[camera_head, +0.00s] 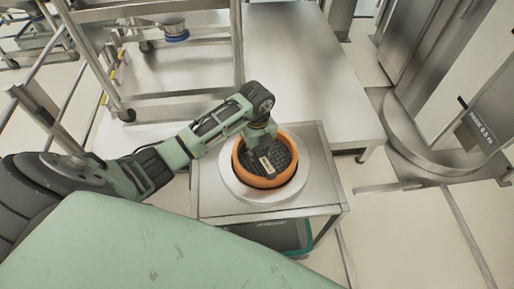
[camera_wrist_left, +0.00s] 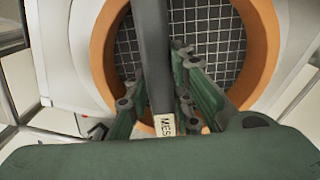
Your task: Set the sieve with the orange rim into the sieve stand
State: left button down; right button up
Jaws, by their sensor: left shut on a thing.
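The sieve with the orange rim (camera_head: 265,183) is at the white ring (camera_head: 239,192) on top of a metal stand (camera_head: 213,207) in the head view. From above, the ring surrounds the rim; I cannot tell whether the sieve rests in it or hangs slightly above. In the left wrist view the orange rim (camera_wrist_left: 100,45) and dark mesh (camera_wrist_left: 212,30) fill the upper middle. My left gripper (camera_head: 266,142) is above the sieve, its green fingers (camera_wrist_left: 160,88) shut on the dark bar handle with a pale label. The fingers hide part of the mesh. My right gripper is out of view.
A metal table (camera_head: 300,60) stands behind the stand. A metal rack frame (camera_head: 180,92) is at the back left. A steel machine with a round base (camera_head: 425,150) is at the right. A bin-like object (camera_head: 280,236) sits under the stand's top. Floor is free to the right.

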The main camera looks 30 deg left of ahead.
pick_arm(q)
jog(key=shift+f, duration=1.65)
jog(key=shift+f, duration=0.1)
jog(key=c, duration=1.5)
grip_release()
jog(key=shift+c, duration=0.2)
notch_tip(320, 180, up, 12)
jog(key=shift+s+r, duration=0.1)
jog(key=shift+d, duration=0.1)
